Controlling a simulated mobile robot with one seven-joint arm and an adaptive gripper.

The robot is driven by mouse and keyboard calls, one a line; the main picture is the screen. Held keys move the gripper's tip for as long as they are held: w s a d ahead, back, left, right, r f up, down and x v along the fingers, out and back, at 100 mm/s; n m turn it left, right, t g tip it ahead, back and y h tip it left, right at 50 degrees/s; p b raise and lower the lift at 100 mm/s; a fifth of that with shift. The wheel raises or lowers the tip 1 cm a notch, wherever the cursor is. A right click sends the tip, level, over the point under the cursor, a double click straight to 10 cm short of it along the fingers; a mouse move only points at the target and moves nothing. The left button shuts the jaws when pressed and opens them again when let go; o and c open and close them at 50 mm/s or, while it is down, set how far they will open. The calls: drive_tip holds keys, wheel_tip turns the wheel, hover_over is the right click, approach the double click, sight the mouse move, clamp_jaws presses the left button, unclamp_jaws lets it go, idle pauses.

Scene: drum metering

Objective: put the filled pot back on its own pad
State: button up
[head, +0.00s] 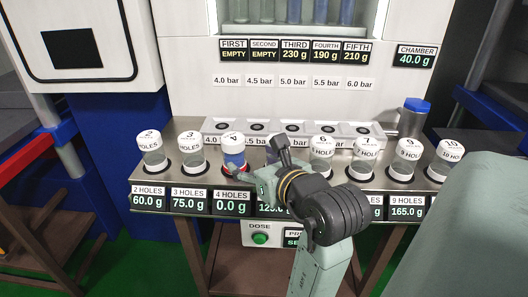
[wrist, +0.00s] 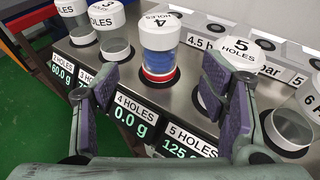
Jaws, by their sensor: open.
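The filled pot (head: 233,155) has a white lid marked 4 and blue contents. In the wrist view the pot (wrist: 158,50) stands upright, with a red band at its foot over a dark round pad (wrist: 157,78). The 4 HOLES display (head: 232,204) in front of it reads 0.0 g. My gripper (head: 258,162) is open and empty on the near side of the pot. In the wrist view its two fingers (wrist: 158,72) are spread wide, with the pot beyond and between them, apart from both. In the head view my gripper partly hides the 5 HOLES pot.
Clear pots with white lids stand close on both sides, including the 3 HOLES pot (head: 191,157) and the 5 HOLES pot (wrist: 236,70) beside my right finger. A row of pressure stations (head: 295,128) lies behind. A blue-lidded canister (head: 413,118) stands back right.

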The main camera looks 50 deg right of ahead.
drive_tip(key=shift+s+a+b, duration=0.1)
drive_tip(key=shift+s+a, duration=0.1)
drive_tip(key=shift+s, duration=0.45)
drive_tip(key=shift+s+a+b, duration=0.15)
drive_tip(key=shift+s+a, duration=0.05)
drive_tip(key=shift+s, duration=0.5)
drive_tip(key=shift+s+a+b, duration=0.1)
drive_tip(key=shift+s+a, duration=0.1)
drive_tip(key=shift+s, duration=0.45)
